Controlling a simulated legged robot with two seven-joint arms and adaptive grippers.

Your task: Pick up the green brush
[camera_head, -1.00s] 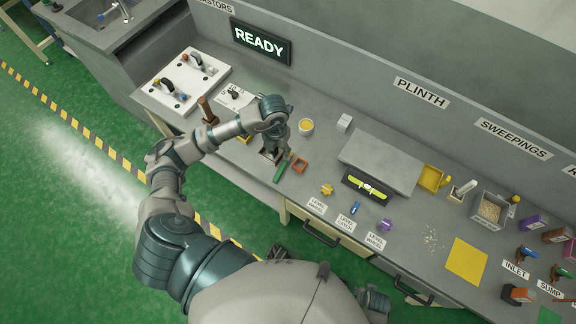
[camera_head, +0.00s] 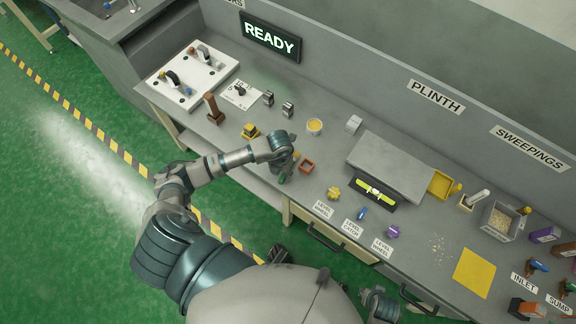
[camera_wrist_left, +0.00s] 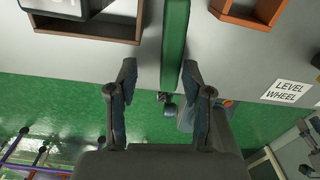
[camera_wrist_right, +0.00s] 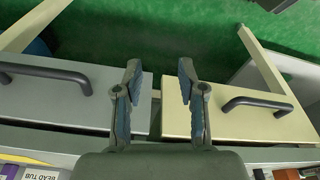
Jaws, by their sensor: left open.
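The green brush shows in the left wrist view as a long green bar (camera_wrist_left: 175,45) on the grey bench, running from the top edge to the bench's front edge. My left gripper (camera_wrist_left: 158,68) is open with its fingers on either side of the bar's near end, the right finger closer to it. I cannot tell whether they touch. In the head view my left gripper (camera_head: 284,174) covers most of the brush. My right gripper (camera_wrist_right: 159,68) is open and empty, in front of the bench drawers.
An orange-brown open box (camera_head: 307,166) stands just right of the brush. A yellow knob (camera_head: 333,193), a blue piece and a purple piece lie further right by label cards.

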